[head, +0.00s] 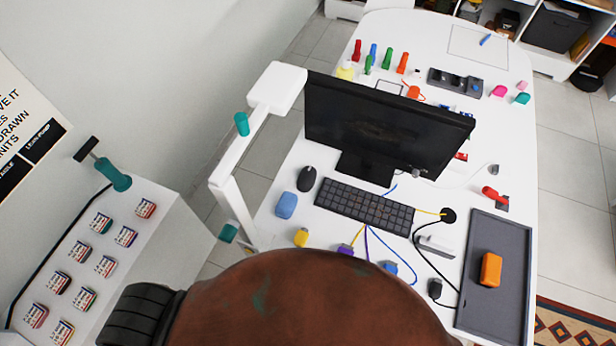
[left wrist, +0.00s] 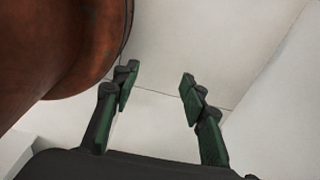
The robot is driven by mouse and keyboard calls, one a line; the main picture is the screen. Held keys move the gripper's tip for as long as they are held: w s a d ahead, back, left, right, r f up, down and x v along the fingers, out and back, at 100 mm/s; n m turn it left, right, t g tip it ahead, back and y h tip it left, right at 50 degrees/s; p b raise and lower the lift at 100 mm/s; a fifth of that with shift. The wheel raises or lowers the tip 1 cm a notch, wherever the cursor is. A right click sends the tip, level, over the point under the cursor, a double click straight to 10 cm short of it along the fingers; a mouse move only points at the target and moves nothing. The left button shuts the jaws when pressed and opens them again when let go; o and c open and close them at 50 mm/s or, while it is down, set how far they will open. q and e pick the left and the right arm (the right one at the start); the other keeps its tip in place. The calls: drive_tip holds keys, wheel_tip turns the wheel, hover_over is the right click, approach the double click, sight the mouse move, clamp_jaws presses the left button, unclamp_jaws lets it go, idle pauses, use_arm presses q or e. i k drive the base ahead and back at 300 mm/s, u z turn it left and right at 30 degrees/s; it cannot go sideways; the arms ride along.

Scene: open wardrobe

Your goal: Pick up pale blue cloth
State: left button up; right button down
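A pale blue soft-looking lump (head: 286,205) lies on the white desk (head: 290,234), left of the keyboard and below the mouse; it is the only thing that looks like the pale blue cloth, and I cannot make out folds. My left gripper (left wrist: 157,90) shows in the left wrist view with its two green fingers spread apart. Nothing is between the fingers; only pale floor shows beyond them. The lump is not visible in the left wrist view, and I cannot tell the gripper's distance from it. Neither gripper shows in the head view.
A black monitor (head: 385,122), keyboard (head: 364,205) and mouse (head: 306,179) occupy the desk's middle. A white lamp-like stand (head: 229,196) rises at the desk's left edge. A dark tray (head: 494,315) holds an orange block (head: 491,269). A white cabinet (head: 165,255) stands left.

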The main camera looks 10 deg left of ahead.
sight(286, 205)
drive_tip(key=z, duration=1.15)
drive_tip(key=k, duration=0.7)
drive_tip(key=u, duration=0.9)
drive_tip(key=i, duration=0.5)
